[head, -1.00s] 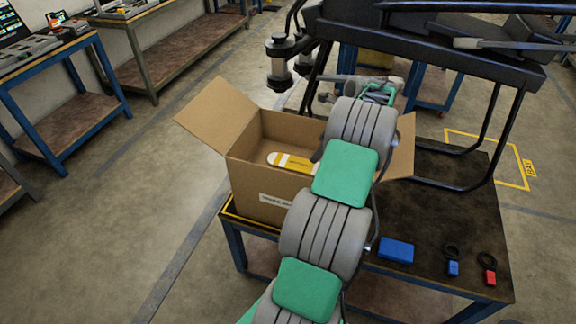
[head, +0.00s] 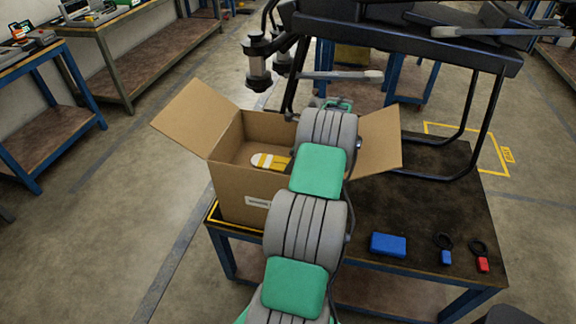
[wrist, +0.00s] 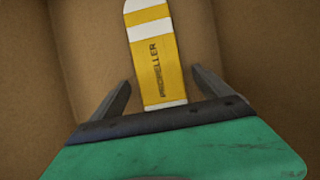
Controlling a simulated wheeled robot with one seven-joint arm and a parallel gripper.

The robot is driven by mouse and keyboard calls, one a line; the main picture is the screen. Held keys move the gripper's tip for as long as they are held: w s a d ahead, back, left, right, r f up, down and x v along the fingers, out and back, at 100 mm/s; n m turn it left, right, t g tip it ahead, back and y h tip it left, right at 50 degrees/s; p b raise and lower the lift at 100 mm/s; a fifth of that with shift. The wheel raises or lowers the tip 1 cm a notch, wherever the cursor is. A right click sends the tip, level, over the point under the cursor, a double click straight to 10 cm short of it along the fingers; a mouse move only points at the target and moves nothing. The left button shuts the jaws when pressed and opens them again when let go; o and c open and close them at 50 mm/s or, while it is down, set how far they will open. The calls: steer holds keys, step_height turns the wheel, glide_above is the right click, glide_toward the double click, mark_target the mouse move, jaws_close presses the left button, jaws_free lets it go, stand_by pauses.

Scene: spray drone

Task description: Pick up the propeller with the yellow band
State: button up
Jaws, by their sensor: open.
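The propeller with the yellow band (head: 268,161) lies inside an open cardboard box (head: 238,190). In the head view its white end and part of the yellow show; my arm hides the rest. In the wrist view the propeller (wrist: 152,60) is yellow with white stripes and the word PROPELLER, and it runs up from my gripper (wrist: 160,88). My gripper is open, with one finger on each side of the propeller's near end, apart from it. The height between fingers and propeller is hard to tell. The head view hides my gripper behind the arm.
The box flaps (head: 196,118) stand open. The box is on a dark table (head: 420,205) with a blue block (head: 388,245) and two small tags, blue (head: 446,257) and red (head: 483,264). A black drone frame (head: 410,40) stands behind and right, its legs close to the box.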

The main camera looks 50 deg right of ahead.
steer(key=c, duration=1.5)
steer(key=shift+c, duration=0.2)
steer(key=shift+r, duration=0.15)
